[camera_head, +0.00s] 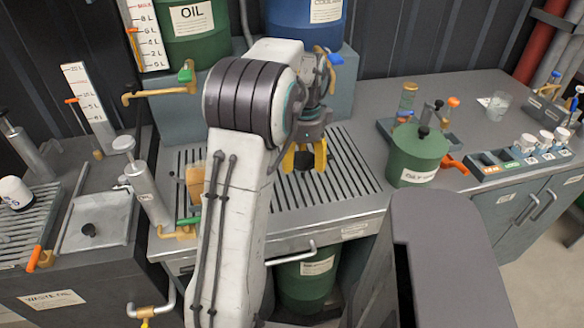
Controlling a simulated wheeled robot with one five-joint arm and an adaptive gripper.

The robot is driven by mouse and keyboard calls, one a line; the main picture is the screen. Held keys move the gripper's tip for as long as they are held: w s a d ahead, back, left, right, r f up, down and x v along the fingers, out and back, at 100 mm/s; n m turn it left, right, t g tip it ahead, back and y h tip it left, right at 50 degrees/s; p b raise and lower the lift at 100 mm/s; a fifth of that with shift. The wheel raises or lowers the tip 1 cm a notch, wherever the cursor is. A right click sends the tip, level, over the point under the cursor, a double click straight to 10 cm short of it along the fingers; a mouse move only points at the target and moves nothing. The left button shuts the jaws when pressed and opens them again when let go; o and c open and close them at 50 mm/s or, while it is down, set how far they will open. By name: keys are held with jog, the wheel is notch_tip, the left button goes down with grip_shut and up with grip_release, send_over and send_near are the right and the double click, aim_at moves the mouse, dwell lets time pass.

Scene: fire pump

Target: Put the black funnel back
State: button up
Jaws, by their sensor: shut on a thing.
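My gripper (305,157) hangs over the slatted grate of the middle bench, its yellow fingertips pointing down. It is shut on a small dark thing between the fingertips, which looks like the black funnel (304,159). My gripper and arm hide most of it. I cannot tell whether it touches the grate (345,180) or hangs above it.
A green drum marked OIL (193,30) and a blue coolant drum (305,22) stand behind. A metal pump cylinder (147,190) stands left. The grate right of my gripper is clear.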

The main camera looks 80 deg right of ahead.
jog(key=w+d+f+p, duration=0.2)
jog(key=w+f, duration=0.1)
jog(key=shift+d, duration=0.1)
jog(key=shift+f+p, duration=0.45)
jog(key=shift+f, duration=1.2)
jog(key=shift+f, duration=0.15)
jog(key=o, duration=1.2)
jog(key=shift+c, duration=0.2)
notch_tip(320, 180, up, 12)
jog(key=b, duration=0.2)
jog(key=shift+r, duration=0.2)
jog(key=shift+w, duration=0.1)
